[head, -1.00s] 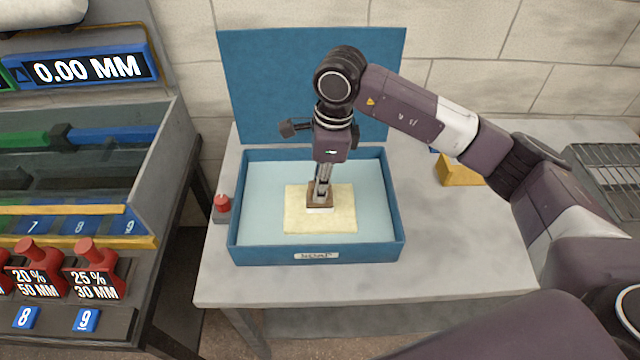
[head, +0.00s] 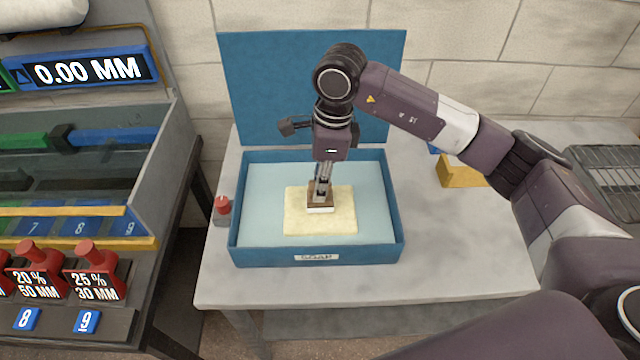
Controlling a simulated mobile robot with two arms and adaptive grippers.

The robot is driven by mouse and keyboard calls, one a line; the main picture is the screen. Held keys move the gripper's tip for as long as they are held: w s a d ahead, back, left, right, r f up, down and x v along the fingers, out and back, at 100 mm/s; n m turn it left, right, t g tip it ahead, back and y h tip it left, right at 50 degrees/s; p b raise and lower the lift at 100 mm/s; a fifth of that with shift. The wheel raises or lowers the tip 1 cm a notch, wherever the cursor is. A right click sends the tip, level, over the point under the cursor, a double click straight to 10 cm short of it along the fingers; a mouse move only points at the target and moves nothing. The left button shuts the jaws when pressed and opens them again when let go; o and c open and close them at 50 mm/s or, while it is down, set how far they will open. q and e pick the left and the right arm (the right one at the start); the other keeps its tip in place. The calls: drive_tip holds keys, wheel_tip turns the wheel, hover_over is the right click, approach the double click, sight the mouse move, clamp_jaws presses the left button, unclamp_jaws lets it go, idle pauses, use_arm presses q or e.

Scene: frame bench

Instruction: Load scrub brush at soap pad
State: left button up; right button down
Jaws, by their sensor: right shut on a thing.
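The soap pad (head: 341,221) is a pale yellow square lying in the light-blue bottom of an open blue box (head: 318,257) labelled SOAP. The scrub brush (head: 320,209) is a small brown block with a white underside. It is over the middle of the pad and appears to touch it, though I cannot tell how firmly. My right gripper (head: 322,187) points straight down and is shut on the brush from above. My left gripper is not in view.
The box's blue lid (head: 270,85) stands open behind it. A red button (head: 222,205) sits left of the box on the grey table (head: 460,260). A yellow block (head: 459,172) and wire rack (head: 610,175) are at right. A machine with a 0.00 MM display (head: 90,69) stands left.

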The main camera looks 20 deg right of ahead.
drive_tip(key=shift+r+p, duration=1.25)
drive_tip(key=shift+r, duration=1.8)
drive_tip(key=shift+s+d+r+n, duration=0.15)
drive_tip(key=shift+s+n, duration=0.35)
drive_tip(key=shift+n, duration=0.4)
drive_tip(key=s+d+n+g+h, duration=0.1)
drive_tip(key=s+d+n, duration=0.2)
drive_tip(key=s+n, duration=1)
drive_tip(key=n, duration=0.6)
drive_tip(key=shift+d+r+g, duration=0.35)
drive_tip(key=shift+g, duration=0.05)
